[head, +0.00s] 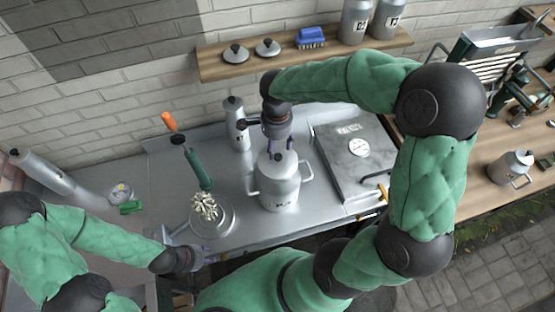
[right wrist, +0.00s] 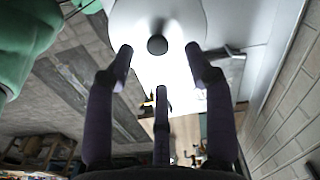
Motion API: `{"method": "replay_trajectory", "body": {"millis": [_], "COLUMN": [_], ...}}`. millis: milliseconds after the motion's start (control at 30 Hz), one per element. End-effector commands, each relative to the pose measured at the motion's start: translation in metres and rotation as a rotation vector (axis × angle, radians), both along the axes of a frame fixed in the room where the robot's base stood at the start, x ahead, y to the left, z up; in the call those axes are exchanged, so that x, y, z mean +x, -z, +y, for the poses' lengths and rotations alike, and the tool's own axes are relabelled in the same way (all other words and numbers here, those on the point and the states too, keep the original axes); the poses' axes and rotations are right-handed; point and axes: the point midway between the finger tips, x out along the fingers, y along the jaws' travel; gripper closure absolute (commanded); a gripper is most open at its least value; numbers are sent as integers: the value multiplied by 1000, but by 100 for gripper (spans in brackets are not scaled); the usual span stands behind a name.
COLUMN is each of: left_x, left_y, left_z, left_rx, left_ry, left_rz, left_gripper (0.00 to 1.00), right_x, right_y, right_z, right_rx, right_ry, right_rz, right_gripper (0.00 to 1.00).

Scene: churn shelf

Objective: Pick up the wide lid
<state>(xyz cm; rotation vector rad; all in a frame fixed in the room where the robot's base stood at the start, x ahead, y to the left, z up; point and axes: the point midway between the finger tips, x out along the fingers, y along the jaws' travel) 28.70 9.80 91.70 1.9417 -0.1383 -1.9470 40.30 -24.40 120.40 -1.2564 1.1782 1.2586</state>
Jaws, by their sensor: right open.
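A wide grey churn (head: 281,192) with two side handles stands on the steel counter, and my right gripper (head: 270,150) is just above its top. In the right wrist view a pale round lid (right wrist: 180,22) with a dark knob (right wrist: 157,45) lies below my right gripper (right wrist: 158,72). Its fingers are spread and empty, with the knob beyond their tips. Two lids with black knobs, one on the left (head: 236,54) and one on the right (head: 267,48), sit on the wall shelf. My left gripper (head: 200,256) is low at the counter's front edge; its fingers are unclear.
A slim churn (head: 237,126) stands close behind the wide churn. A flat metal box (head: 338,176) is on the right. The wooden shelf (head: 220,69) holds a blue brush (head: 310,37).

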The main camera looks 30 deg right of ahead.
Motion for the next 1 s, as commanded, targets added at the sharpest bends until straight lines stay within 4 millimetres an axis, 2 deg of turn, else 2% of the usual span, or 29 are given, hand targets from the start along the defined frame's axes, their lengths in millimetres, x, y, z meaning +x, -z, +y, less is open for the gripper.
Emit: {"method": "replay_trajectory", "body": {"millis": [400, 700, 767, 900, 1000], "left_x": [0, 0, 0, 0, 0], "left_y": [-6, -6, -6, -6, -6], "left_z": [0, 0, 0, 0, 0], "left_rx": [0, 0, 0, 0, 0], "left_ry": [0, 0, 0, 0, 0], "left_rz": [-1, -1, -1, -1, -1], "left_gripper": [60, 60, 60, 60, 60], "right_x": [-4, -3, -3, -3, -3], "right_y": [47, 52, 52, 52, 51], "right_z": [-2, -2, -2, -1, -1], "right_rx": [0, 1, 1, 1, 1], "right_ry": [0, -1, -1, -1, -1], "right_rz": [2, 0, 0, 0, 0], "right_gripper": [46, 46, 61, 100, 100]}}
